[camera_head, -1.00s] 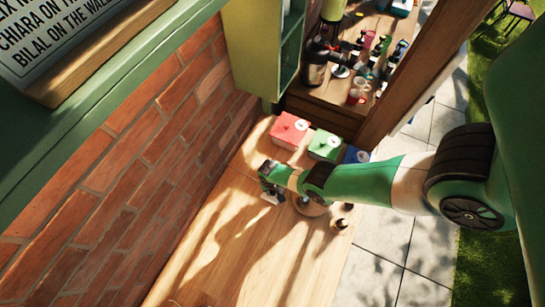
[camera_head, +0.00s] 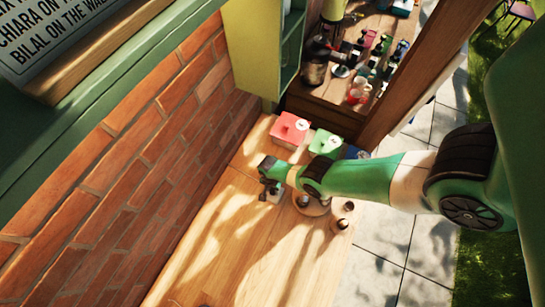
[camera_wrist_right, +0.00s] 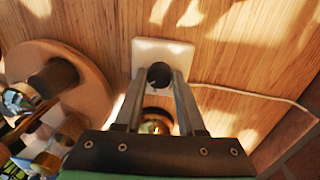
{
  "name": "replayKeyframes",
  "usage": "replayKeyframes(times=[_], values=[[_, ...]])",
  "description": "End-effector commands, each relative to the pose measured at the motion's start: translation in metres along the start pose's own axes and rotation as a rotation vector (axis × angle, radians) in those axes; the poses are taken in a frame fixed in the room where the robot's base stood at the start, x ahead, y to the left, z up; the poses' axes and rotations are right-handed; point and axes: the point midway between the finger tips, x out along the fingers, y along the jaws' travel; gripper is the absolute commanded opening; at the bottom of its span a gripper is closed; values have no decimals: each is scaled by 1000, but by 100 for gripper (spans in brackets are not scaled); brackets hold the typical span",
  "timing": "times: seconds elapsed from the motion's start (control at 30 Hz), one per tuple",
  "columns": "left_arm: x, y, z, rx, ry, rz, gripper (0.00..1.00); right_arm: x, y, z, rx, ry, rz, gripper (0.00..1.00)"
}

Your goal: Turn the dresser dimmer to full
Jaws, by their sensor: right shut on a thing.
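The dimmer (camera_wrist_right: 176,54) is a pale square plate with a dark round knob (camera_wrist_right: 159,75) and a thin white cord running off to the right, flat on the wooden tabletop in the right wrist view. My right gripper (camera_wrist_right: 160,84) is shut on the knob, one finger on each side. In the head view my right gripper (camera_head: 272,188) is low over the tabletop near the brick wall. The dimmer is mostly hidden there by the gripper. I cannot read the knob's setting. My left gripper is not in view.
A round wooden board (camera_wrist_right: 88,88) with dark pegs lies beside the dimmer. A red box (camera_head: 289,130) and a green box (camera_head: 325,144) stand behind the gripper. A brick wall (camera_head: 120,165) borders the left. The front tabletop (camera_head: 235,262) is mostly clear.

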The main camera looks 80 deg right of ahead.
Motion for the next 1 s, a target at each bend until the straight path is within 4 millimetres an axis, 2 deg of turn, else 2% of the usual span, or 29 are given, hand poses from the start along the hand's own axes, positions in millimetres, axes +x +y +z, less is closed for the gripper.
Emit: replayKeyframes(times=[0.3,0.73,0.77,0.9,1.0], values=[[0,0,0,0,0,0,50,1,0,0,90,-4,-1,0],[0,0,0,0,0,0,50,1,0,0,101,-5,-1,0],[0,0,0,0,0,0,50,1,0,0,101,-5,-1,42],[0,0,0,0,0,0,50,0,0,0,100,-5,0,67],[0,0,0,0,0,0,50,0,0,0,99,-6,0,69]])
